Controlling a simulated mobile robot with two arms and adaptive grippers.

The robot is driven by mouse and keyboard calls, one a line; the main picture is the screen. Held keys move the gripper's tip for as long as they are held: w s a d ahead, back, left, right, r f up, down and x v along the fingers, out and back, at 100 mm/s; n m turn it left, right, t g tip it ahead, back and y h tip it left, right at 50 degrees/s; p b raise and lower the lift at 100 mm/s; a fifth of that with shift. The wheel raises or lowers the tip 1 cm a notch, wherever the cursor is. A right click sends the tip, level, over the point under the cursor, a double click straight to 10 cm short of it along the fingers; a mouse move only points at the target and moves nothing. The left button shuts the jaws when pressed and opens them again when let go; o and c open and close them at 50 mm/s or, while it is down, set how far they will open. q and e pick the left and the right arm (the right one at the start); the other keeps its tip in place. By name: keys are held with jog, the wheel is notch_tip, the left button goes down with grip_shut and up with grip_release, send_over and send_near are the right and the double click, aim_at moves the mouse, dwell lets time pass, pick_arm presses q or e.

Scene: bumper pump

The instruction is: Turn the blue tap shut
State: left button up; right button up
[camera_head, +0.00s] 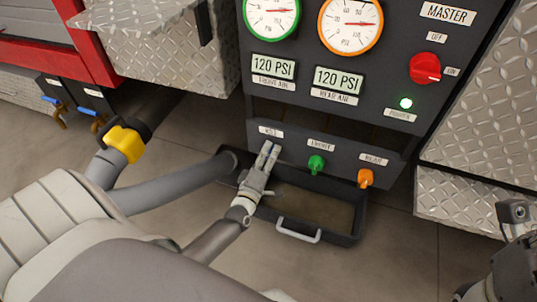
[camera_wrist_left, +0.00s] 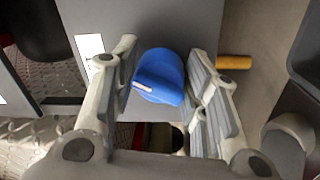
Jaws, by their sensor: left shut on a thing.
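In the left wrist view the blue tap (camera_wrist_left: 158,77) is a rounded blue handle with a pale mark on its side. It sits between the two fingers of my left gripper (camera_wrist_left: 162,84), which is shut on it. In the head view my left gripper (camera_head: 269,153) reaches the lower panel at its left label. There its fingers hide the blue tap almost wholly. The handle's exact turn cannot be told.
Right of the blue tap are a green tap (camera_head: 316,164) and an orange tap (camera_head: 365,178). A dark tray (camera_head: 345,240) with a handle lies below. A grey hose (camera_head: 175,190) with a yellow coupling (camera_head: 126,143) runs at left. Gauges and a red switch (camera_head: 425,68) are above.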

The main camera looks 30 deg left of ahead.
pick_arm(q)
jog(key=n, duration=0.6)
jog(key=shift+a+f+y+b, duration=0.1)
jog(key=shift+y+b, duration=0.2)
jog(key=shift+y, duration=0.1)
jog(key=shift+s+n, duration=0.1)
jog(key=shift+n, duration=0.2)
jog(key=o, duration=1)
jog(key=shift+c, duration=0.2)
jog(key=v, duration=1.2)
